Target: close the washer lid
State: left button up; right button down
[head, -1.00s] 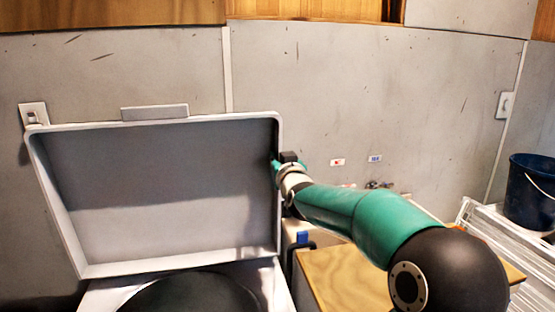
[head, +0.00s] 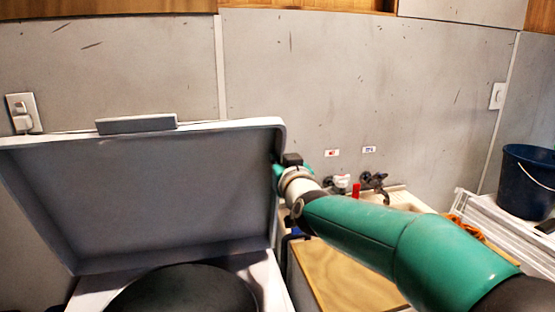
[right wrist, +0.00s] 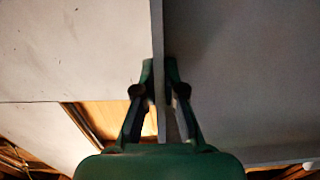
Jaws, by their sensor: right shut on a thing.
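The washer lid (head: 165,200) is a grey panel with a raised rim, tilted up and open above the washer (head: 262,280). The washer's dark round opening (head: 185,290) shows below it. My right gripper (head: 278,170) is at the lid's right edge in the head view. In the right wrist view my right gripper (right wrist: 160,70) has one finger on each side of the lid's thin edge (right wrist: 158,30) and is shut on it. The fingertips are partly hidden behind the lid in the head view. My left gripper is not in view.
A wooden-topped cabinet (head: 345,275) stands right of the washer, under my right arm. Behind it are taps (head: 372,183) at a pale sink (head: 405,200). A dark blue bucket (head: 527,182) stands on a white slatted thing (head: 480,215) at the right. A grey wall (head: 400,90) is behind.

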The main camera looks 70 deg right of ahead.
jog(key=s+a+f+b, duration=0.2)
jog(key=s+a+f, duration=0.1)
jog(key=s+a, duration=0.2)
jog(key=shift+s+a+f, duration=0.15)
jog(key=shift+s+a, duration=0.25)
jog(key=shift+a, duration=0.75)
jog(key=shift+c, duration=1.6)
grip_release()
